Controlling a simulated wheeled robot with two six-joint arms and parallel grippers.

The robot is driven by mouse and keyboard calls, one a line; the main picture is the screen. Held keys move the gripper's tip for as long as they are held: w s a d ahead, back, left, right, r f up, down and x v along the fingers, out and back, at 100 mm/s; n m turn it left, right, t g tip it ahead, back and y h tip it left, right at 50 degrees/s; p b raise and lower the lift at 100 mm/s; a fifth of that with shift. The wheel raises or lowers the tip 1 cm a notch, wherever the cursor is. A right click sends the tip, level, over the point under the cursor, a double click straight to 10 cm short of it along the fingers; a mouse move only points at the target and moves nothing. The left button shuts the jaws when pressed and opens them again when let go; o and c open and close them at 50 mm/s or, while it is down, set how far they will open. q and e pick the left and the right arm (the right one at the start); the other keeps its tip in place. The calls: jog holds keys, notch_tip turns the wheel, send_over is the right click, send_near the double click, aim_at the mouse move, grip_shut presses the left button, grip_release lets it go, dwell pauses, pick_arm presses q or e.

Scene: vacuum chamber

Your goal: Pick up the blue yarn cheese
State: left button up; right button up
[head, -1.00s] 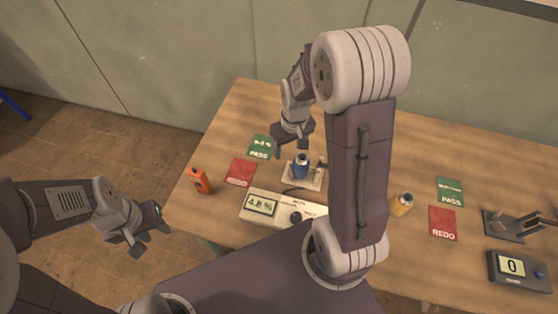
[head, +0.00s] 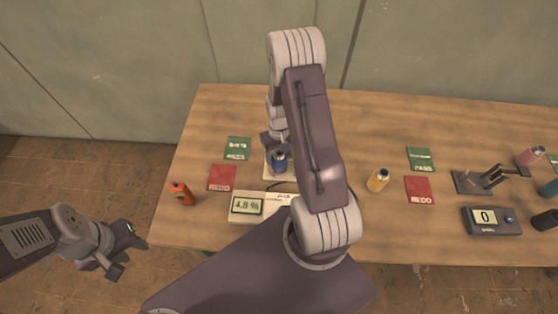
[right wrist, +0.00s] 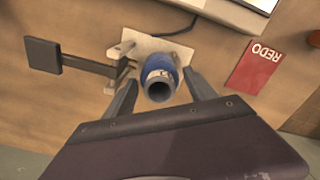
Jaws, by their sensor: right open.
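The blue yarn cheese (head: 279,161) stands upright on a small pale stand (head: 270,174) behind the meter with the 4.8 % display. In the right wrist view the cheese (right wrist: 161,80) shows its dark hollow end and a blue body. My right gripper (right wrist: 162,86) is open, with one finger on each side of the cheese; I cannot tell whether they touch it. In the head view my right arm hides part of that gripper and the area beside the cheese. My left gripper (head: 130,258) is open and empty, off the table's left edge.
The meter (head: 247,207) stands in front of the cheese. A yellow cheese (head: 378,180), more cards and a second meter (head: 492,221) are to the right. The table's back is clear.

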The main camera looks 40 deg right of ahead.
notch_tip(320, 180, down, 3)
jog(key=shift+d+r, duration=0.1)
jog(key=shift+r, duration=0.1)
jog(key=shift+w+f, duration=0.1)
jog(key=shift+f, duration=0.25)
jog(key=c, duration=1.2)
jog(key=shift+r+b, duration=0.4)
jog(key=shift+r, duration=4.65)
